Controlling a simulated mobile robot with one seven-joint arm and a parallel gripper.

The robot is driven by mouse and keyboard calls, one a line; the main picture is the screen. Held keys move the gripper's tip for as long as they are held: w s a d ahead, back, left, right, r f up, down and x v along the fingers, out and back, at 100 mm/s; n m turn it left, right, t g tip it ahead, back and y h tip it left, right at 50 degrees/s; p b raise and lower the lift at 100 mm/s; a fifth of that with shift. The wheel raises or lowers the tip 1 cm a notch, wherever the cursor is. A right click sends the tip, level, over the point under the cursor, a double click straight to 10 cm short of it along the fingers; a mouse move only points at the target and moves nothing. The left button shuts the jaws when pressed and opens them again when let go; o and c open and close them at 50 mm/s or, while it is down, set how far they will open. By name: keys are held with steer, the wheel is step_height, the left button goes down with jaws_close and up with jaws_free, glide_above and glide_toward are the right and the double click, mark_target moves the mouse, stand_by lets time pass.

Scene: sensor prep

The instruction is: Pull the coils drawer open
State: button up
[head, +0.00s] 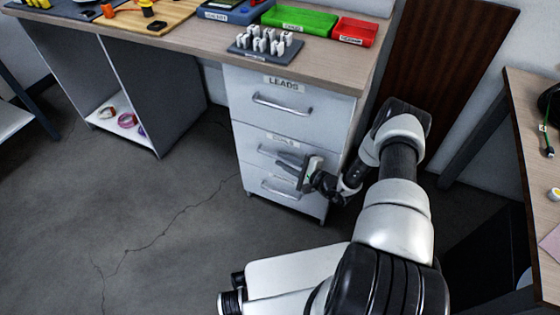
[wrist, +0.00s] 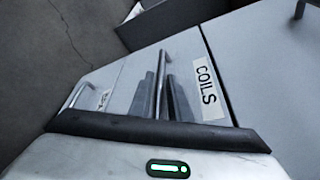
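The coils drawer (head: 247,143) is the middle white drawer of the cabinet and looks closed, flush with its neighbours. Its label reads COILS in the wrist view (wrist: 207,88) and is partly legible in the head view. Its silver bar handle (head: 264,150) also shows in the wrist view (wrist: 165,62). My gripper (head: 282,162) is in front of this drawer at the handle. In the wrist view, its two grey fingers (wrist: 161,98) stand apart on either side of the handle bar, with a narrow gap. Contact with the bar cannot be made out.
The LEADS drawer (head: 285,108) is above and another handled drawer (head: 280,190) is below, both closed. The desk top (head: 330,70) holds a green box (head: 299,20), a red box (head: 354,32) and a grey rack (head: 262,52). The floor (head: 170,220) left of the cabinet is clear.

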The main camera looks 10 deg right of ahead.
steer(key=shift+x, duration=1)
jaws_close()
steer(key=shift+s, duration=0.1)
